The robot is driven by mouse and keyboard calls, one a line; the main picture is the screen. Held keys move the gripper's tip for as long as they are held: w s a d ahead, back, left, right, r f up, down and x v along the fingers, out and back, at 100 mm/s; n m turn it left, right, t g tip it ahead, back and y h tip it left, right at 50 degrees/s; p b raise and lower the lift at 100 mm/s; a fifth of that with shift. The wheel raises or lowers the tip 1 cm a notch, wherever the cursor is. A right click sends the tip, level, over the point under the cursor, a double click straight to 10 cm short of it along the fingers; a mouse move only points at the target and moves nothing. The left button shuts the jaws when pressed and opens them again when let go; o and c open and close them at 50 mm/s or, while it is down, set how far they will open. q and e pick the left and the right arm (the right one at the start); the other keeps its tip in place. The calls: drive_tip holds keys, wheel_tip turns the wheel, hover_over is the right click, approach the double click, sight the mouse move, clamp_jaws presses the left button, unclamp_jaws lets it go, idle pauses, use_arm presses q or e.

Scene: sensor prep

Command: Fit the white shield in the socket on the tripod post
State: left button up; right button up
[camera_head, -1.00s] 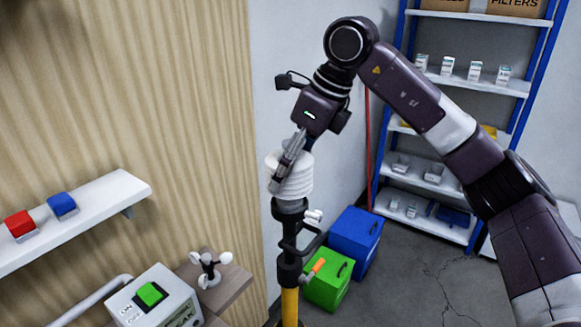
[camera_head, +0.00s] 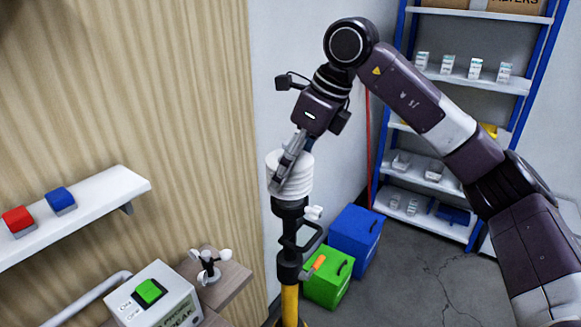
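The white ribbed shield (camera_head: 298,176) is at the top of the tripod post (camera_head: 290,258), upright and over the black socket (camera_head: 288,208). I cannot tell from this view whether it is fully seated. My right gripper (camera_head: 282,178) reaches down from above with its fingers against the shield's left and front side. The fingers hide part of the shield, and the far finger is hard to make out, so I cannot tell whether they grip it. My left gripper is not in view.
A white shelf (camera_head: 100,200) with a red block (camera_head: 19,220) and a blue block (camera_head: 61,200) is on the wooden wall. A white box with a green button (camera_head: 149,291) and a small anemometer (camera_head: 209,267) stand below. Green (camera_head: 328,284) and blue (camera_head: 355,238) crates lie behind the post.

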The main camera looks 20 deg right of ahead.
sight(288, 141)
drive_tip(key=o, duration=1.7)
drive_tip(key=shift+r+p, duration=2.9)
drive_tip(key=shift+r, duration=0.6)
drive_tip(key=shift+f, duration=0.1)
